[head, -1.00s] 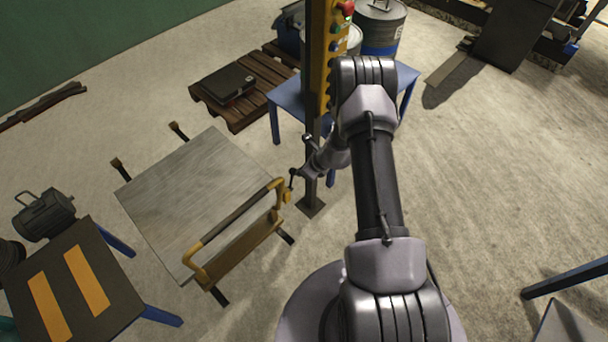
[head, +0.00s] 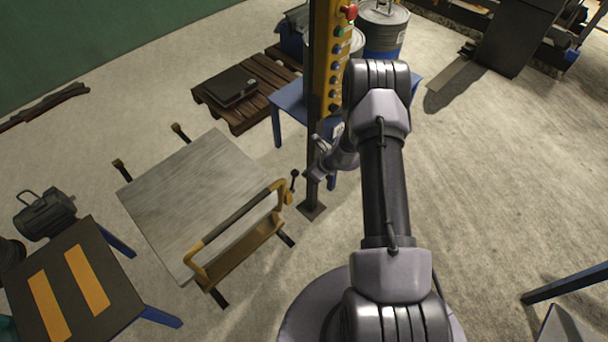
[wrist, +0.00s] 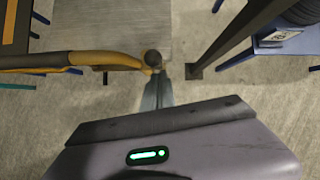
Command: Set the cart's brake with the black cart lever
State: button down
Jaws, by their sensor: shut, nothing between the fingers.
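The cart (head: 195,187) has a flat grey deck and a yellow handle frame with a dark grip, on the left of the head view. The black cart lever (head: 293,181) stands near upright at the handle's right end. Its round knob (wrist: 152,58) shows in the wrist view, just beyond my fingertips. My gripper (head: 313,172) is shut and empty, to the right of the lever in the head view, with a small gap there. In the wrist view my shut fingers (wrist: 157,88) point at the knob; whether they touch it I cannot tell.
A post with a yellow button panel (head: 331,60) stands close behind my gripper. A striped table (head: 72,285) stands left of the cart.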

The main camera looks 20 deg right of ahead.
notch_tip(320, 180, up, 10)
jog(key=s+d+p, duration=0.1)
jog(key=p, duration=0.2)
jog(key=shift+s+r, duration=0.15)
jog(key=shift+d, duration=0.1)
